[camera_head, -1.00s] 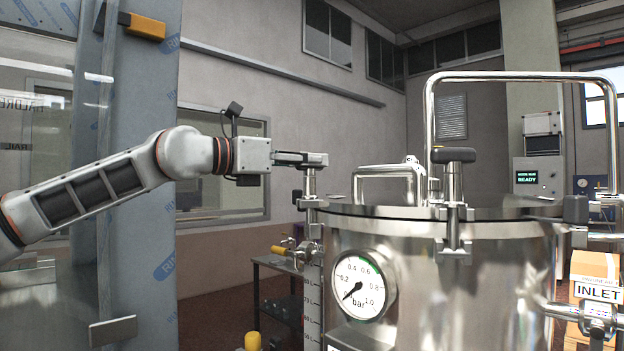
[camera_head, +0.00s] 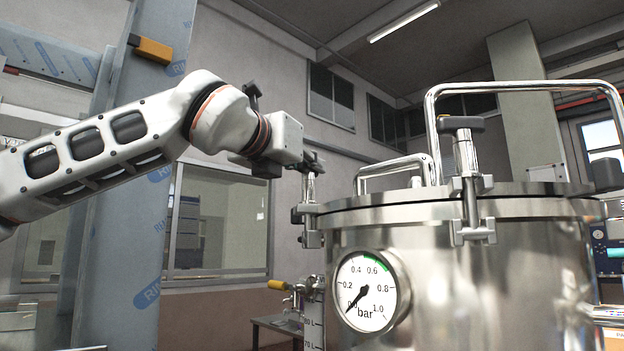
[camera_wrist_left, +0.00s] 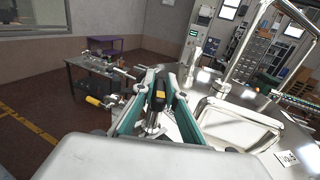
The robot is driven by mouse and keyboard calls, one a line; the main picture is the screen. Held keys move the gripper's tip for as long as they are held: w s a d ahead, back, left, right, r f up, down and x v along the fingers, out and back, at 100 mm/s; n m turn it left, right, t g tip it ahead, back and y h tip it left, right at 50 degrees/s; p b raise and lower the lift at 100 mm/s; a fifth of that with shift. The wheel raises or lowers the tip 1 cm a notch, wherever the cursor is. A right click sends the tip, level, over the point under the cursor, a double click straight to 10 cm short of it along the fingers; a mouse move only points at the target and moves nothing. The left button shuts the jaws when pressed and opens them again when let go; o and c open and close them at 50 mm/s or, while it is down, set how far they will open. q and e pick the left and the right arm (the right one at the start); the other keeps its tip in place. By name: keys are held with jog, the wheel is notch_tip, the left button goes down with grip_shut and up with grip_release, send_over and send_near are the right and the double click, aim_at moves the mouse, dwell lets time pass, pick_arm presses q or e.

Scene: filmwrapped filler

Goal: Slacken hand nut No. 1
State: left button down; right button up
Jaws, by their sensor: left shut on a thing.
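My left gripper (camera_head: 313,161) is shut on a dark-topped hand nut at the left edge of the steel vessel's lid (camera_head: 420,200). The nut's bright stem and clamp (camera_head: 310,188) show below the gripper in the head view, and the nut seems upright. In the left wrist view, the nut's dark head (camera_wrist_left: 158,97) sits between the two teal fingers. A second hand nut (camera_head: 461,124) with a dark T-shaped bar stands at the front of the lid, apart from the gripper. I cannot read which number the held nut has. My right gripper is out of view.
The pressure gauge (camera_head: 366,291) on the vessel reads near 0.0 bar. Tall pipe handles (camera_head: 520,87) rise above the lid. A wall panel (camera_head: 135,190) stands behind my left arm. A dark side table (camera_wrist_left: 110,80) stands beyond the vessel.

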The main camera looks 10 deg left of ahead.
pick_arm(q)
jog(key=n+y, duration=0.2)
jog(key=y, duration=0.1)
jog(key=shift+t, duration=0.3)
jog(key=shift+n+y, duration=0.4)
jog(key=shift+y, duration=0.3)
jog(key=shift+n+y, duration=0.3)
jog(key=shift+y, duration=0.2)
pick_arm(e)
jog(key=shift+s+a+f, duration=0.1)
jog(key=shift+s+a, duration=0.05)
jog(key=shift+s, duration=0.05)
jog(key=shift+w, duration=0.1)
pick_arm(q)
jog(key=c, duration=2)
grip_release()
jog(key=s, duration=1.2)
jog(key=shift+d, duration=0.3)
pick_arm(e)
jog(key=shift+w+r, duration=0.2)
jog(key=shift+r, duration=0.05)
